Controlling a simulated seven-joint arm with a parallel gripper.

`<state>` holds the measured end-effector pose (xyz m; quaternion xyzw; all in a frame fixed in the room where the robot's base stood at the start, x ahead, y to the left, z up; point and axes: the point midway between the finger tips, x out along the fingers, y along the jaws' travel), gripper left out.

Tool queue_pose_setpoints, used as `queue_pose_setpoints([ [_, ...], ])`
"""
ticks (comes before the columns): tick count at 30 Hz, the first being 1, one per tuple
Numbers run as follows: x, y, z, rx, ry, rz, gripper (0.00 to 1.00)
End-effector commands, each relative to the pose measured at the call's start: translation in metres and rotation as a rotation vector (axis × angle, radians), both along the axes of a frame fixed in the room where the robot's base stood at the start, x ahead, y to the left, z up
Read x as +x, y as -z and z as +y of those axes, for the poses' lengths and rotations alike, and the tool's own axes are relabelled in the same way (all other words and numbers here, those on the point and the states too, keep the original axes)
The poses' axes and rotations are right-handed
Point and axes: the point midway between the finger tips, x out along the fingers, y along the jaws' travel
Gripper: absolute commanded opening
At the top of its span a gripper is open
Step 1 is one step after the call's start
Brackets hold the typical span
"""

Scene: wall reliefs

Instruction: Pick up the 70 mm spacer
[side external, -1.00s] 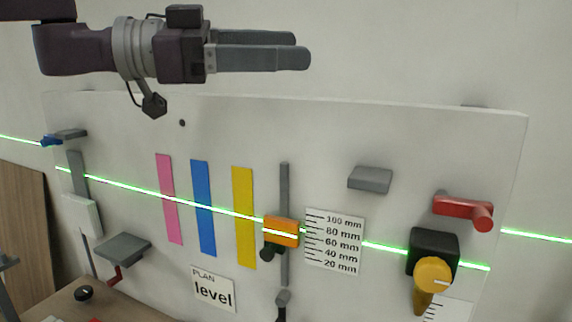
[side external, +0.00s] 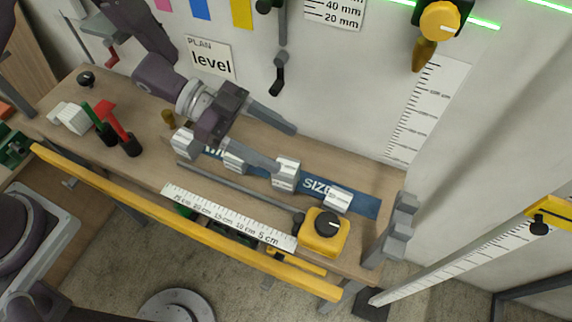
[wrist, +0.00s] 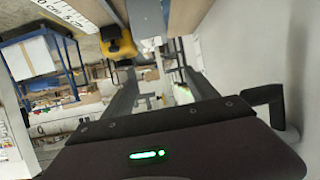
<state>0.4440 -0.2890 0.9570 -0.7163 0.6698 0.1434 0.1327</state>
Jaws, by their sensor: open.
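Several pale silver spacers stand along a blue strip marked SIZE (side external: 365,206) on the bench, including one at the left (side external: 183,141), one beside it (side external: 234,160), one in the middle (side external: 286,174) and one at the right (side external: 338,199). I cannot tell which is the 70 mm spacer; no size label is readable. My gripper (side external: 281,148) is open and empty, low over the bench, its fingers pointing right. Its nearer finger overlaps the middle spacer in the side view; contact is unclear. The wrist view shows my gripper (wrist: 158,72) with a pale block (wrist: 147,46) ahead.
A white ruler (side external: 230,217) and a yellow tape measure (side external: 324,233) lie in front of the strip. A yellow bar (side external: 180,220) runs along the bench's front edge. The wall panel rises behind.

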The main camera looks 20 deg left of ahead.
Motion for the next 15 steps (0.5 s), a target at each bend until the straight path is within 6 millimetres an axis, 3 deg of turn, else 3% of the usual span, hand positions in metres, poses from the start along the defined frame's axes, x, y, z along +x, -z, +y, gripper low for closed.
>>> queue_pose_setpoints([
  [11, -0.001, 0.069, -0.001, 0.001, 0.002, 0.002, 0.67],
  [15, 0.001, 0.074, -0.024, -0.001, 0.003, -0.003, 0.67],
])
